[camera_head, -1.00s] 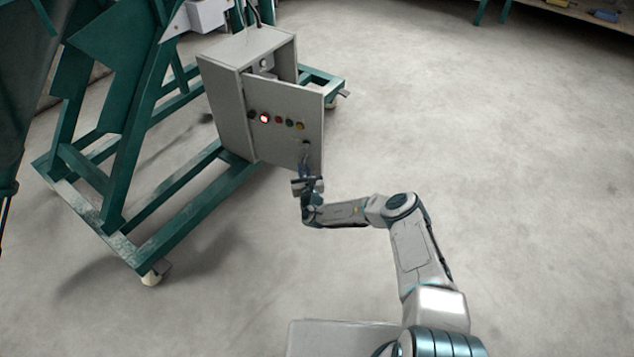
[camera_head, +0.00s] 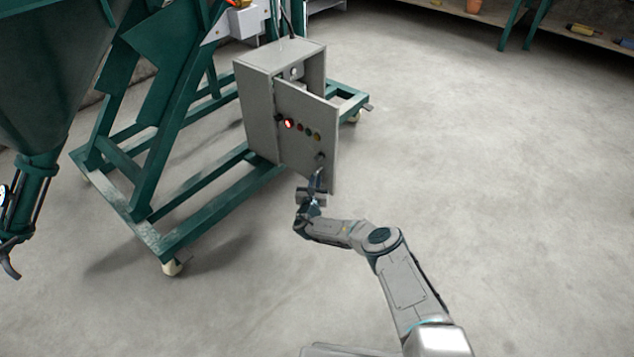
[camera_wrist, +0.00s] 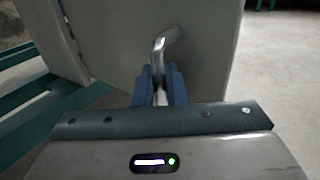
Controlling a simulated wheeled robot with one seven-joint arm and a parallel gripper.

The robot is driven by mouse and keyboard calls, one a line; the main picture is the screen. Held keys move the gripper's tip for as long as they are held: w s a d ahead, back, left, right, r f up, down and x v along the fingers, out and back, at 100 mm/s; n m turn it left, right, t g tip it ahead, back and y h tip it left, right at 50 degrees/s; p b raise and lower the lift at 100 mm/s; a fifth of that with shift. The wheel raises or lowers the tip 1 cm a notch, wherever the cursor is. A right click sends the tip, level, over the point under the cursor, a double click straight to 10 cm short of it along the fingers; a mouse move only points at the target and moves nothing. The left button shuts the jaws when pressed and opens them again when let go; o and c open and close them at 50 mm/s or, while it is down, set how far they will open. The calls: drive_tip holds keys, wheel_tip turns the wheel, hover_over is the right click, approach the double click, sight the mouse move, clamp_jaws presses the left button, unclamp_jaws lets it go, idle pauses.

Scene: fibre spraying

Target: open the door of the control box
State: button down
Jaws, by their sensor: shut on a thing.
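The grey control box (camera_head: 257,125) stands on the green frame. Its door (camera_head: 304,147) is partly open, swung out on the right side with a gap to the box along the top. The door carries several coloured buttons and a lit red lamp (camera_head: 289,124). My gripper (camera_head: 318,180) is at the lower right part of the door. In the wrist view, the blue fingers of my gripper (camera_wrist: 160,88) are shut on the metal door handle (camera_wrist: 163,45). The handle's lower end is hidden between the fingers.
The green wheeled frame (camera_head: 200,222) runs around the box's left and underside, with a caster (camera_head: 172,267) at its near corner. A green hopper (camera_head: 50,75) stands at far left. The concrete floor to the right is clear. Shelves stand along the back.

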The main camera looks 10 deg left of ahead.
drive_tip(key=shift+a+r, duration=0.15)
drive_tip(key=shift+a, duration=0.3)
drive_tip(key=c, duration=1.8)
unclamp_jaws()
drive_tip(key=shift+s+a+y, duration=0.1)
drive_tip(key=shift+a+y, duration=0.05)
drive_tip(key=shift+y, duration=0.15)
drive_tip(key=shift+c, duration=0.2)
drive_tip(key=shift+d, duration=0.4)
drive_tip(key=shift+d, duration=0.2)
drive_tip(key=shift+s+d+p, duration=0.1)
drive_tip(key=shift+s+p, duration=0.2)
drive_tip(key=shift+p, duration=0.1)
drive_tip(key=s+p, duration=0.5)
drive_tip(key=s, duration=0.8)
